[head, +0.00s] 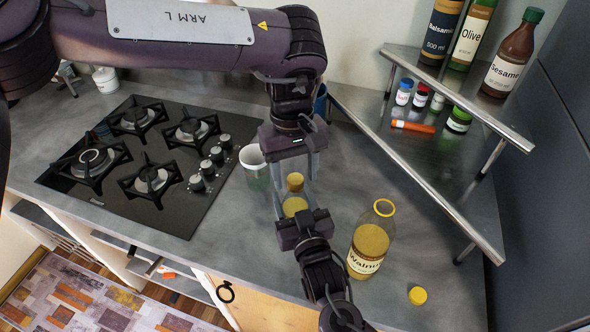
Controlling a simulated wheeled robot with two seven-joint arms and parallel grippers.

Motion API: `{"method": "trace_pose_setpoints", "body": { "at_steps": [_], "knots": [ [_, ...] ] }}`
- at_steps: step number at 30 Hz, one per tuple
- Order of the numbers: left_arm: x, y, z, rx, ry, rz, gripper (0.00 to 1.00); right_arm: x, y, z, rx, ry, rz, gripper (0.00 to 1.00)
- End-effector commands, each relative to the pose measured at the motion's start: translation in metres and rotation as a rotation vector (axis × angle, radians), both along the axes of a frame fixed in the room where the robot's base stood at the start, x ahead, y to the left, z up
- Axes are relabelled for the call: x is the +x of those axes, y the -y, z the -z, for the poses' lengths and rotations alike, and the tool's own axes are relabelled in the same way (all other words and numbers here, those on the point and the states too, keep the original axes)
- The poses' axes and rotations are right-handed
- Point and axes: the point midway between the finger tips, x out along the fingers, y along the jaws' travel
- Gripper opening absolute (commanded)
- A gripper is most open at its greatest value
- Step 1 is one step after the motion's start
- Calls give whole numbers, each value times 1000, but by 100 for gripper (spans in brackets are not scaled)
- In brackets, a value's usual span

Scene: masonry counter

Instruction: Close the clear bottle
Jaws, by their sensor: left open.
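The clear bottle (371,238), labelled "Walnut", stands upright and uncapped on the counter, right of my grippers. It has a yellow neck ring and yellowish contents. A yellow cap (417,295) lies on the counter to its lower right. My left gripper (295,180) points down at the picture's middle, open, its fingers either side of a small tan-capped bottle (295,206) as seen from here. I cannot tell whether they touch it. My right gripper (294,200) comes up from below, close to the same small bottle; its fingers overlap the view of it and their opening is unclear.
A metal shelf (440,150) at right holds small jars, an orange tube (413,127) and tall bottles (512,55). The counter around the cap is clear.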

Motion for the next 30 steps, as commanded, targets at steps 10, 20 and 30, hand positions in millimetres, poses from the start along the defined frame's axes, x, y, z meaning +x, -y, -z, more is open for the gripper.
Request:
{"method": "trace_pose_setpoints", "body": {
  "at_steps": [10, 20, 30],
  "knots": [
    [1, 0, -28, 0, 4, 0, 52, 0, 0, 0, 0, 0, 0, 0],
    [0, 0, -45, 0, 0, -1, 52, 0, 0, 0, 0, 0, 0, 0],
    [0, 0, -45, 12, -1, -100, 49, 0, 0, 0, 0, 0, 0, 0]
  ]
}}
